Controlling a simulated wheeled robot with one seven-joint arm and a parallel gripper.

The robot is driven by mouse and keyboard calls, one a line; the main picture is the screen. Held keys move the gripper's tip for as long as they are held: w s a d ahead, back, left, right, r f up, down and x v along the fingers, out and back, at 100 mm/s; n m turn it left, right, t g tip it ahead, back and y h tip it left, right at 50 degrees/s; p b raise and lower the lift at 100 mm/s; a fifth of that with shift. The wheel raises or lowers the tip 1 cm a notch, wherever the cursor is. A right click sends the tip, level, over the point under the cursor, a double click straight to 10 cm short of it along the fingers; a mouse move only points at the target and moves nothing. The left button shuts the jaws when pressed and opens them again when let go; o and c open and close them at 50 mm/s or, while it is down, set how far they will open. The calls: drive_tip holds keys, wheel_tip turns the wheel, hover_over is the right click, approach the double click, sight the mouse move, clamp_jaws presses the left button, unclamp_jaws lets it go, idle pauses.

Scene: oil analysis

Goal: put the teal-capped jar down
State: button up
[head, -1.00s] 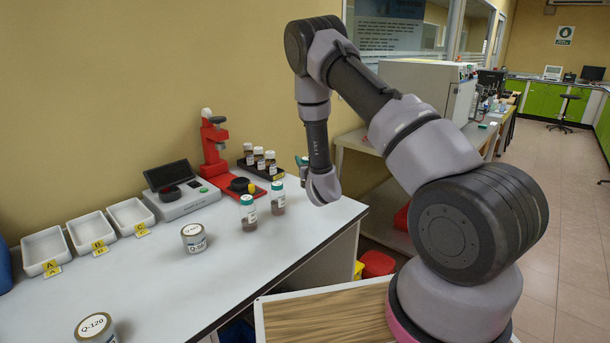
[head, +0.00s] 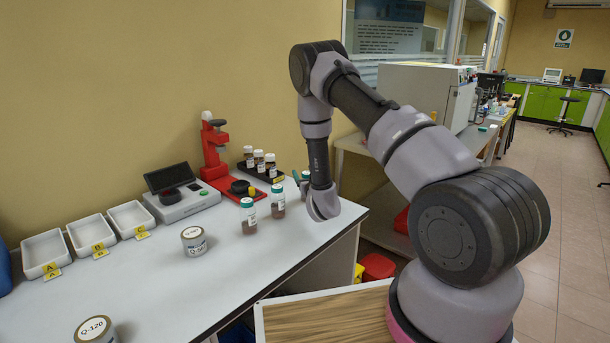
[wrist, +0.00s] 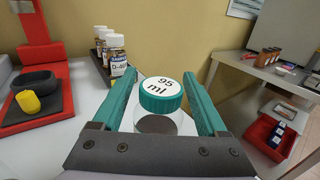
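The teal-capped jar (wrist: 161,97) is upright between the two teal fingers of my gripper (wrist: 160,78) in the wrist view. Its white lid top reads "95 ml", and its clear body has something dark low inside. The fingers flank it closely and appear shut on it. In the head view my gripper (head: 304,178) is low over the right end of the bench (head: 225,275). There the jar is mostly hidden by the wrist, and I cannot tell whether its base touches the bench.
Two other teal-capped jars stand left of my gripper, one nearer (head: 248,216) and one farther (head: 278,201). A black rack of brown bottles (head: 259,161) and a red stand (head: 214,150) are behind. The bench's front right is clear.

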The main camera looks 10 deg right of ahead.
drive_tip(key=shift+r, duration=0.15)
drive_tip(key=s, duration=1.2)
drive_tip(key=shift+d, duration=0.25)
drive_tip(key=w+d+r+m+g+h, duration=0.1)
drive_tip(key=d+r+m+g+h, duration=0.15)
drive_tip(key=r+m, duration=0.9)
drive_tip(key=d+r+m+g+h, duration=0.15)
drive_tip(key=d+r+m, duration=0.25)
drive_tip(key=r+m, duration=0.8)
drive_tip(key=s+a+r+m+g+y, duration=0.1)
drive_tip(key=s+r+m+g+y, duration=0.25)
drive_tip(key=s+r+m, duration=0.65)
drive_tip(key=s+a+r+m+g+y, duration=0.1)
drive_tip(key=s+m, duration=0.2)
drive_tip(key=s, duration=0.7)
drive_tip(key=s+r+m+g+y, duration=0.1)
drive_tip(key=s+m, duration=0.3)
drive_tip(key=s, duration=0.7)
drive_tip(key=shift+s+a+r+g, duration=0.2)
drive_tip(key=shift+a+r+g, duration=0.15)
drive_tip(key=shift+g, duration=0.4)
